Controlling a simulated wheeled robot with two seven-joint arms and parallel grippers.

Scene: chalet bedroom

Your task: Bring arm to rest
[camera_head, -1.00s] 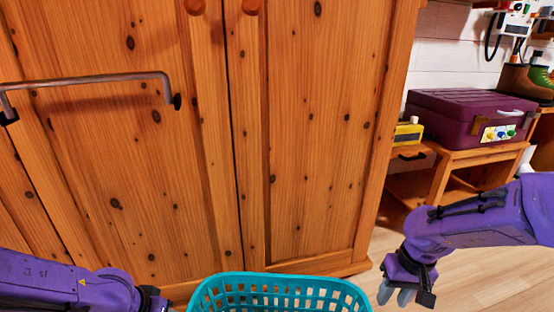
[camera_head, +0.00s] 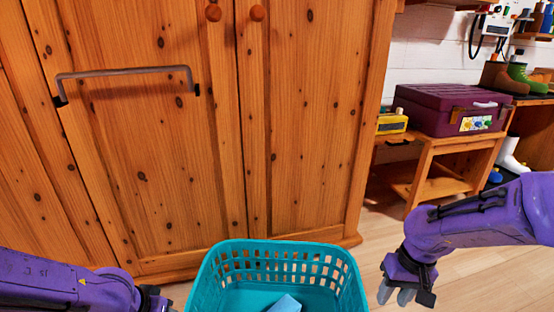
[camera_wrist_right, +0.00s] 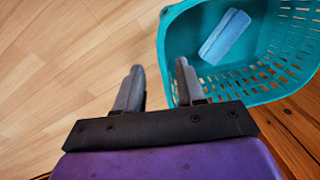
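My right gripper (camera_head: 395,293) hangs at the lower right of the head view, to the right of the teal basket. In the right wrist view its two grey fingers (camera_wrist_right: 159,85) stand apart with nothing between them, over the floor beside the basket rim. My left arm comes in at the lower left of the head view. Its dark wrist end (camera_head: 152,298) shows at the bottom edge, but its fingers are hidden or out of frame.
A teal basket (camera_head: 290,246) stands in front of me with a light blue block (camera_head: 285,304) in it. A wooden wardrobe (camera_head: 310,130) with a metal bar handle is behind. A purple case (camera_head: 437,108) and a yellow device (camera_head: 391,124) sit on a low wooden shelf. Floor at right is clear.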

